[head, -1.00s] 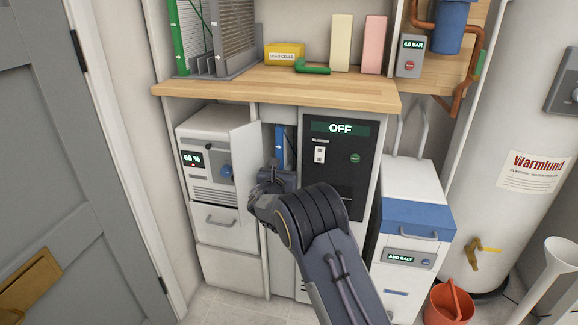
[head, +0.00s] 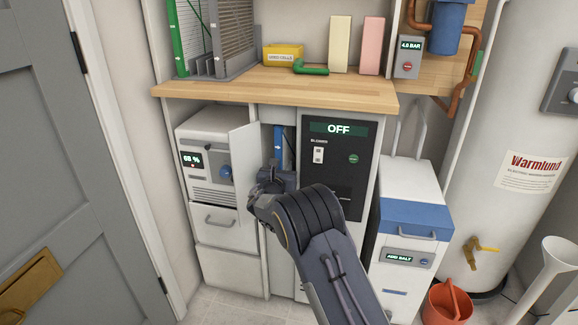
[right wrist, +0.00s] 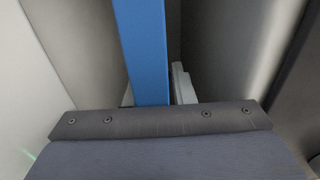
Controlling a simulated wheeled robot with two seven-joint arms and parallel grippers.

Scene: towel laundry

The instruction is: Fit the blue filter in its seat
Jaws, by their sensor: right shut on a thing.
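The blue filter (head: 278,140) is a tall, narrow upright panel in the narrow open bay between the white unit and the black-fronted panel. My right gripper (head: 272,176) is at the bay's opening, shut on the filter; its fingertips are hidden. In the right wrist view the filter (right wrist: 146,50) stands as a blue strip beyond the gripper's dark body, between pale bay walls. The seat is mostly hidden, so I cannot tell how deep the filter sits. My left gripper is not in view.
An open white door (head: 244,168) stands just left of my gripper. The black panel reading OFF (head: 340,160) is close on the right. A wooden worktop (head: 290,88) overhangs the bay. A white and blue salt unit (head: 412,215) stands further right.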

